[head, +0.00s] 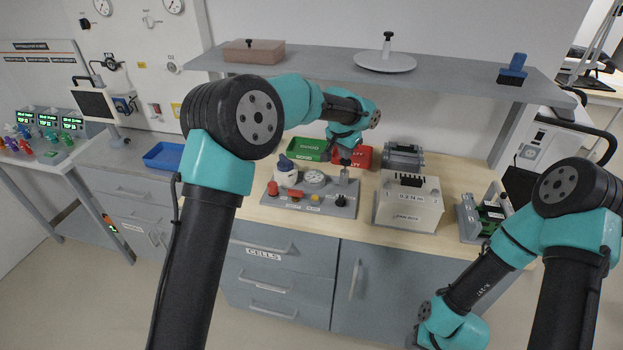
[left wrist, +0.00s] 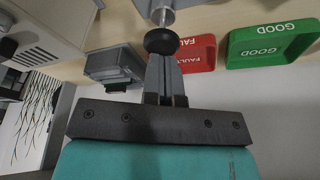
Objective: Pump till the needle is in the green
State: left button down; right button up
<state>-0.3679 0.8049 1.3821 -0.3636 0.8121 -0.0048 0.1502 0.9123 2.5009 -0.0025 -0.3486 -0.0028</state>
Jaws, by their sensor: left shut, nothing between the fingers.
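A grey panel (head: 286,206) on the bench carries a round white gauge (head: 315,179); its needle is too small to read. The pump's metal rod (left wrist: 163,17) ends in a black knob (left wrist: 162,41), seen close up in the left wrist view. My left gripper (head: 346,152) is over the right back part of the panel. In the left wrist view its fingers (left wrist: 165,66) are shut and empty, their tips right at the knob; I cannot tell whether they touch it. My right arm is at the lower right, its gripper out of view.
Behind the panel are a green GOOD tray (head: 308,150) and a red FAULTY tray (head: 363,157). A light box (head: 408,205) stands right of it, with a grey device (head: 403,157) behind. A shelf (head: 450,82) hangs above.

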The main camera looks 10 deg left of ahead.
pick_arm(q)
jog(key=shift+f, duration=0.6)
jog(key=shift+r, duration=0.25)
dwell(1.1)
jog(key=shift+f, duration=1.4)
jog(key=shift+r, duration=1.4)
jog(key=shift+f, duration=0.1)
